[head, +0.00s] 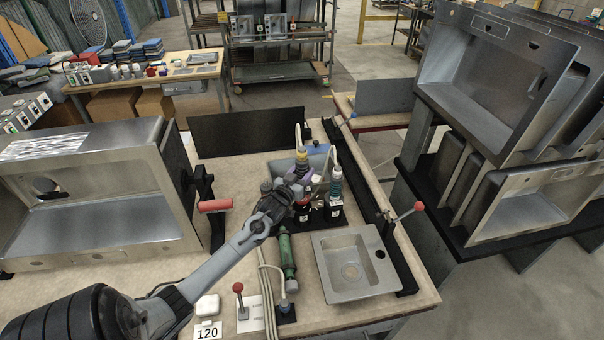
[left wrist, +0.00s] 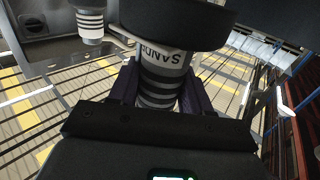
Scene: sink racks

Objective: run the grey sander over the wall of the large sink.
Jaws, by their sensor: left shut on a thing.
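The large sink (head: 110,190) is a steel basin lying on its side at the left of the bench, its opening facing the front. My left gripper (head: 302,182) is at the tool stand (head: 318,224), right of the sink and apart from it. In the left wrist view, my left gripper (left wrist: 160,95) is shut on the grey sander (left wrist: 164,75), a ribbed body lettered "SAND". A wide dark disc-like part covers its upper end there. In the head view a hose rises above the gripper, and the jaws partly hide the tool. My right gripper is not in view.
A green cylindrical tool (head: 287,256) and a small sink (head: 355,265) lie in front. A red-handled clamp (head: 215,205) stands beside the large sink. A black panel (head: 247,132) edges the bench's back.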

